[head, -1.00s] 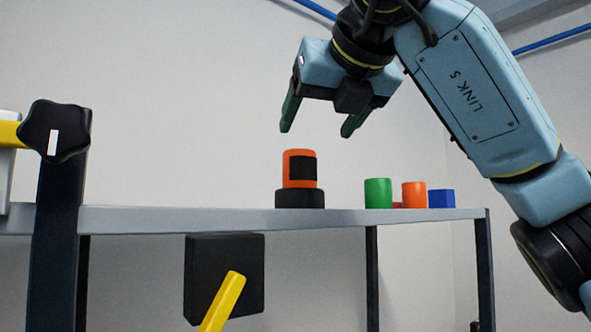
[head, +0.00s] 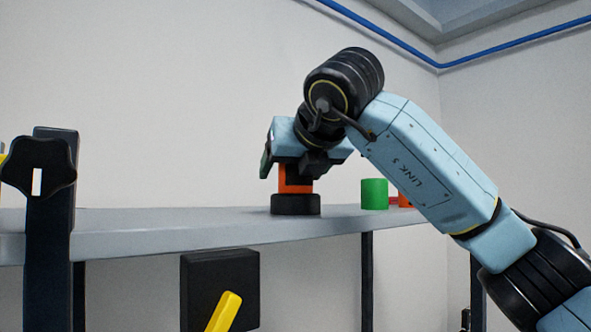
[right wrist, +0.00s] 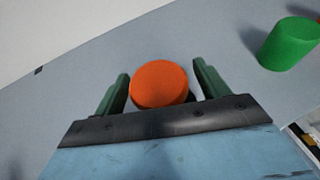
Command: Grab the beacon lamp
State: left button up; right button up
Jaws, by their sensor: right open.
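The beacon lamp (head: 295,204) has an orange body on a black round base and stands upright on the grey shelf. Its round orange top (right wrist: 159,84) shows in the right wrist view. My right gripper (head: 288,177) is lowered over the lamp and hides much of its upper part in the head view. In the right wrist view my right gripper (right wrist: 161,88) is open, with one green finger on each side of the lamp and a gap on both sides. My left gripper is not in view.
A green cylinder (head: 374,194) stands right of the lamp, and it also shows in the right wrist view (right wrist: 288,45). An orange piece (head: 404,201) is partly hidden behind my right arm. The grey shelf (head: 180,222) is clear left of the lamp. A black post with a knob (head: 38,177) stands at left.

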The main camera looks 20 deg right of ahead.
jog(key=c, duration=0.9)
jog(key=shift+c, duration=1.1)
jog(key=shift+r, duration=0.15)
